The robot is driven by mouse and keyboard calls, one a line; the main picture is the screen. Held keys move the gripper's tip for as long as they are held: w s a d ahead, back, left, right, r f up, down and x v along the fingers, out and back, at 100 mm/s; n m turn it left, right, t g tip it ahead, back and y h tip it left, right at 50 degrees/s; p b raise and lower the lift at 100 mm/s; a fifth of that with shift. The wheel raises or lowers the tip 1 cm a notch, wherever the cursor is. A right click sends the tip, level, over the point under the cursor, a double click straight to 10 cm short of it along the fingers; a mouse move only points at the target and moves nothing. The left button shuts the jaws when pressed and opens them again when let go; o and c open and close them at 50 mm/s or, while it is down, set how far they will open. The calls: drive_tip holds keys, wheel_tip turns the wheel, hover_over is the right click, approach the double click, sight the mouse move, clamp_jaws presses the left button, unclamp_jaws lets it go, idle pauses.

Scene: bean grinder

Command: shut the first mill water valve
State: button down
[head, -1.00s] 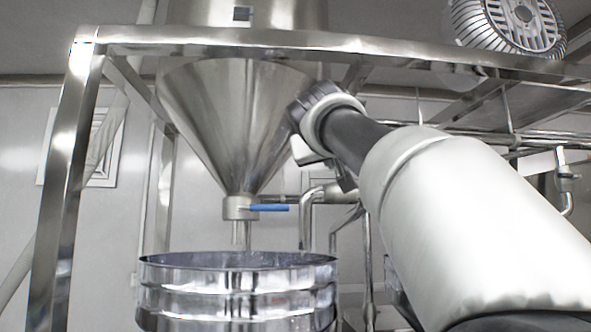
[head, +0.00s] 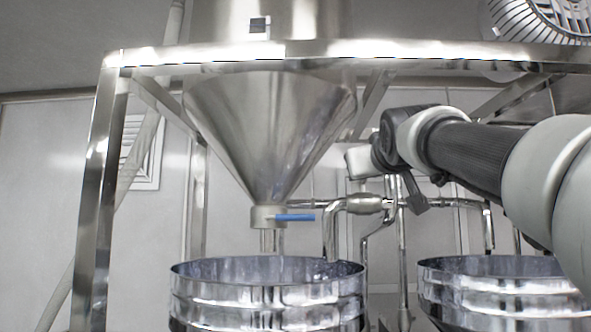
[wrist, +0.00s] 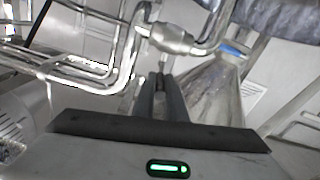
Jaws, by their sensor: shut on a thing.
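A silver valve body (head: 367,204) sits on the steel water pipe, right of the hopper outlet. It also shows in the wrist view (wrist: 172,38), just beyond my fingertips. My gripper (wrist: 160,76) has its two dark fingers close together, shut on a thin part at this valve, which I take to be its handle. The fingers mostly hide that part. In the head view my wrist is above and to the right of the valve body. A blue lever (head: 295,217) lies level on the hopper's outlet valve, apart from my gripper; it also shows in the wrist view (wrist: 235,47).
A steel cone hopper (head: 270,125) hangs in a metal frame (head: 95,210). A round steel drum (head: 268,295) stands under it, and a second drum (head: 505,285) stands at the right. Several bent pipes run close around my gripper. A ribbed motor housing (head: 540,20) is at the upper right.

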idle(0.4)
drive_tip(key=c, duration=1.8)
unclamp_jaws()
drive_tip(key=shift+d, duration=0.1)
drive_tip(key=shift+s, duration=0.1)
drive_tip(key=s+a+b, duration=0.2)
drive_tip(key=s+b, duration=0.2)
drive_tip(key=s, duration=1.3)
drive_tip(key=shift+a, duration=0.1)
